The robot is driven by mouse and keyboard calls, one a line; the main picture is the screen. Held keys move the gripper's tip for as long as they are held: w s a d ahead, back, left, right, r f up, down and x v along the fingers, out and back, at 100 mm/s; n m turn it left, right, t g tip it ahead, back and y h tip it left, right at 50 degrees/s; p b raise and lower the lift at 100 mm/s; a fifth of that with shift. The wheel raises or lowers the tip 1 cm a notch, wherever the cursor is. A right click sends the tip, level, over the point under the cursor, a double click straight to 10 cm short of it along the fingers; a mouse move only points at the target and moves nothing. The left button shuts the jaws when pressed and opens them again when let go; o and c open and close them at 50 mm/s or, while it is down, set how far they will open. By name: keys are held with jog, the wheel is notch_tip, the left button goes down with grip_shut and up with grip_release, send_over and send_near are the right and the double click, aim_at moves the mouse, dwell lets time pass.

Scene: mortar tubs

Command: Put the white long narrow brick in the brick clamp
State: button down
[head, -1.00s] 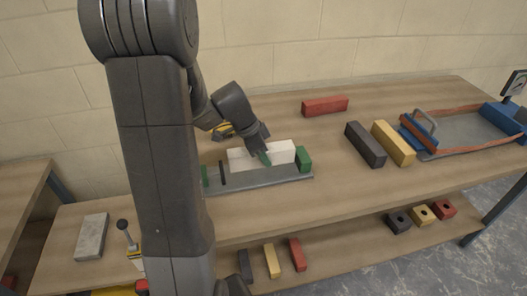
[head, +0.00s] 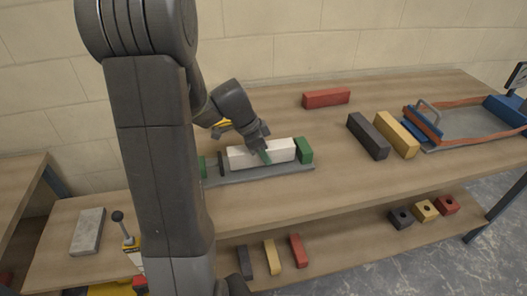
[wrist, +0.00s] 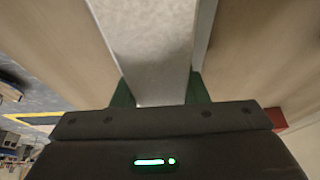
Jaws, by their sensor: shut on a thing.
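In the wrist view the white brick (wrist: 152,50) runs away from my gripper (wrist: 160,90) between the two green fingers. My arm hides the left end of the clamp. I cannot tell whether the brick's underside touches the clamp's base.
A red brick (head: 326,98) lies behind to the right. A dark brick (head: 367,136) and a yellow brick (head: 396,134) lie right of the clamp, near a blue-ended tray (head: 465,122). A grey slab (head: 88,231) lies at left. Several bricks sit on the lower shelf.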

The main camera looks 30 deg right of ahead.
jog(key=shift+f+b, duration=0.35)
jog(key=shift+b, duration=0.05)
jog(key=c, duration=0.8)
grip_release()
jog(key=shift+o, duration=0.2)
jog(key=p+v, duration=0.1)
jog(key=v, duration=1.3)
jog(key=shift+s+f, duration=0.1)
jog(key=b+x, duration=0.1)
jog(key=x, duration=1.2)
jog(key=shift+d+f, duration=0.15)
jog(key=shift+f, duration=0.2)
jog(key=shift+r+p, duration=0.2)
jog(key=shift+p, duration=0.1)
jog(key=shift+b, duration=0.3)
